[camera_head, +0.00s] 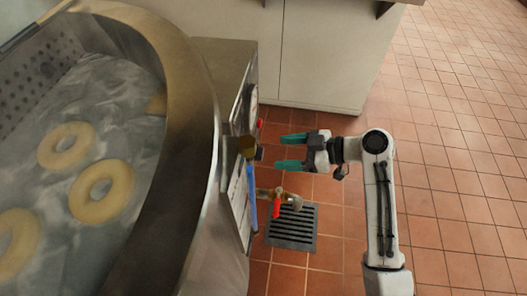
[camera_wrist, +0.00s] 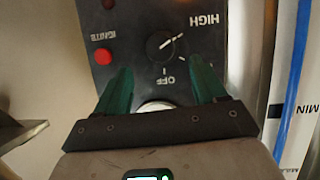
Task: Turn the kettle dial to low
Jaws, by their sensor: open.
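The kettle (camera_head: 185,95) stands at the left of the head view, its control side facing my gripper (camera_head: 281,152). In the wrist view, a black dial (camera_wrist: 160,45) sits on a black panel (camera_wrist: 135,20) that appears upside down, with HIGH above right and OFF below. No LOW label is readable, and the dial's exact setting is hard to tell. My gripper also shows in the wrist view (camera_wrist: 160,66), its teal fingers open and empty. The fingers point at the panel, one toward each side of the dial, with the dial beyond their tips. The dial is not visible in the head view.
A red button (camera_wrist: 103,57) marked IGNITE is left of the dial. A red-handled valve (camera_head: 277,208) sticks out below my gripper, over a floor grate (camera_head: 292,228). A blue strip (camera_head: 251,192) runs down the kettle's side. Tiled floor (camera_head: 450,180) is open to the right.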

